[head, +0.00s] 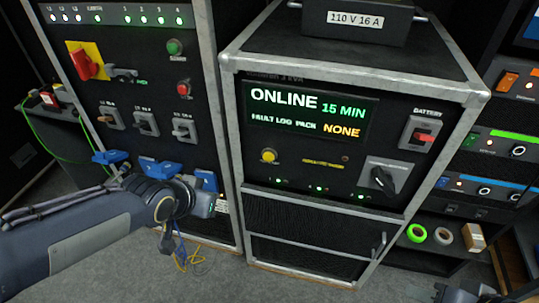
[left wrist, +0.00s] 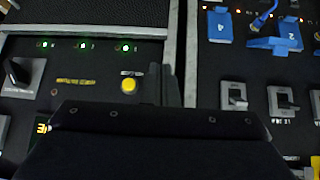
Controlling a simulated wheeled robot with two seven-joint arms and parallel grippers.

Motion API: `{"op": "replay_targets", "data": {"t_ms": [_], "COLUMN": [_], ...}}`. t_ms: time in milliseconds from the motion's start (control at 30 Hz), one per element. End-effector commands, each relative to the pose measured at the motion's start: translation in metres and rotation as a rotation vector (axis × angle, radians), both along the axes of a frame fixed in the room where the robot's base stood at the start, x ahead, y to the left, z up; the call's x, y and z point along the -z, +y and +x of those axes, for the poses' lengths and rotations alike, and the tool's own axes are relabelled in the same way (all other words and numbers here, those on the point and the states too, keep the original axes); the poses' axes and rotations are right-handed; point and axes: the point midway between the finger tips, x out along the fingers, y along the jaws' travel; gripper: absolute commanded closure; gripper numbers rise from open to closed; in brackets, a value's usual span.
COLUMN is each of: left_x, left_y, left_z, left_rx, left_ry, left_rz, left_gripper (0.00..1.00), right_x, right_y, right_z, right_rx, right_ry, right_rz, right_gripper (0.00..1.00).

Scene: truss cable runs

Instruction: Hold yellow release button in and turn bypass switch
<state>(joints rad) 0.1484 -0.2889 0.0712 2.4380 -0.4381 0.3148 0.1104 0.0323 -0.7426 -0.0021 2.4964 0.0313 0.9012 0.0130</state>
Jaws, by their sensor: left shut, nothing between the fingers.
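The yellow release button (head: 268,155) is on the front panel of the middle rack unit, below its screen. It also shows in the left wrist view (left wrist: 129,84), where the panel appears upside down. The bypass switch (head: 383,178) is a black rotary knob on a grey plate, right of the button; it shows at the left edge of the left wrist view (left wrist: 18,72). My left gripper (left wrist: 168,86) is shut and empty, beside the yellow button and apart from it as far as I can tell. Only a dark bit of my right gripper (head: 450,294) shows at the bottom edge.
The screen (head: 308,113) reads ONLINE 15 MIN, fault log NONE. A battery switch (head: 421,135) with a red rocker is at its right. Blue plugs (head: 110,157) and grey breakers (head: 144,123) are on the left rack. Tape rolls (head: 417,233) lie on a low shelf at right.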

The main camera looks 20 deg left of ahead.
Motion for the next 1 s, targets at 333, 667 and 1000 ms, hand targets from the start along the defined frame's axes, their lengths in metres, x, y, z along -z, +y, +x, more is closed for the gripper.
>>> {"op": "replay_targets", "data": {"t_ms": [333, 667, 1000], "left_x": [0.041, 0.048, 0.048], "left_y": [-0.058, -0.081, -0.080], "left_z": [0.075, 0.082, 0.086], "left_rx": [0.356, 0.452, 0.449], "left_ry": [-0.206, -0.262, -0.262], "left_rz": [-0.010, -0.062, -0.061], "left_gripper": [1.00, 1.00, 1.00], "right_x": [0.000, 0.000, 0.000], "right_y": [0.000, 0.000, 0.000], "right_z": [0.000, 0.000, 0.000], "right_rx": [0.000, 0.000, 0.000], "right_ry": [0.000, 0.000, 0.000], "right_rz": [0.000, 0.000, 0.000], "right_gripper": [0.64, 0.64, 0.64]}}
